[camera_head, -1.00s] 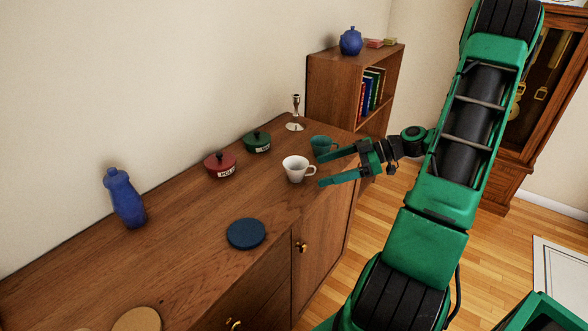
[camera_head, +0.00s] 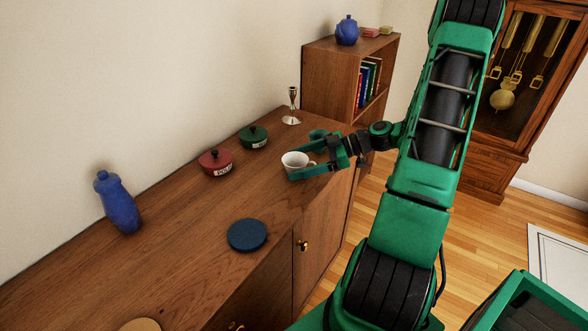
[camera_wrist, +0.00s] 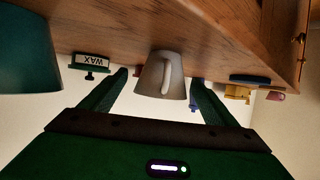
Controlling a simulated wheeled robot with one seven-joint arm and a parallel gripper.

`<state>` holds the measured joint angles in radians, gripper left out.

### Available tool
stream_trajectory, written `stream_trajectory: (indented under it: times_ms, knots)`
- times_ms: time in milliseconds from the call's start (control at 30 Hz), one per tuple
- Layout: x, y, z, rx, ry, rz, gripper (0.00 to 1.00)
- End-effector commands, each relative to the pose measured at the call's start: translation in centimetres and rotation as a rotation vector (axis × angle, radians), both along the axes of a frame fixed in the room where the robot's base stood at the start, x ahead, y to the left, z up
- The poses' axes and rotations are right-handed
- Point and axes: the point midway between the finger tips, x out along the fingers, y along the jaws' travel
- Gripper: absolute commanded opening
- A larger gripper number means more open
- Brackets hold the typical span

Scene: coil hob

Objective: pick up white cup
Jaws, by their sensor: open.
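The white cup (camera_head: 294,162) stands upright on the wooden sideboard, its handle toward my gripper. My gripper (camera_head: 302,156) is open, with one finger on the far side of the cup and one on the near side. In the wrist view, the white cup (camera_wrist: 161,76) sits between the two fingers (camera_wrist: 160,82), its handle facing the camera. I cannot tell whether the fingers touch it. The teal cup is mostly hidden by my gripper in the head view; a teal cup (camera_wrist: 25,55) shows at the left in the wrist view.
A bookcase (camera_head: 330,75) stands at the far end.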

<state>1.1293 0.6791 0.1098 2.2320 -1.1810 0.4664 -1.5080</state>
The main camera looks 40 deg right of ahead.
Motion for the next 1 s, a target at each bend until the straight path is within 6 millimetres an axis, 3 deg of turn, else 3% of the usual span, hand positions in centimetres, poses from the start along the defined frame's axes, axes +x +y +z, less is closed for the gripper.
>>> stream_trajectory:
  times_ms: [300, 633, 833, 1000]
  knots:
    - [2.1, 3.2, -1.6, 0.002, 0.0, 0.003, 0.82]
    - [2.5, 3.6, -1.8, 0.001, 0.0, 0.001, 0.82]
    - [2.5, 3.5, -1.8, 0.001, 0.0, 0.001, 0.36]
    - [2.5, 3.5, -1.8, 0.001, 0.0, 0.001, 0.36]
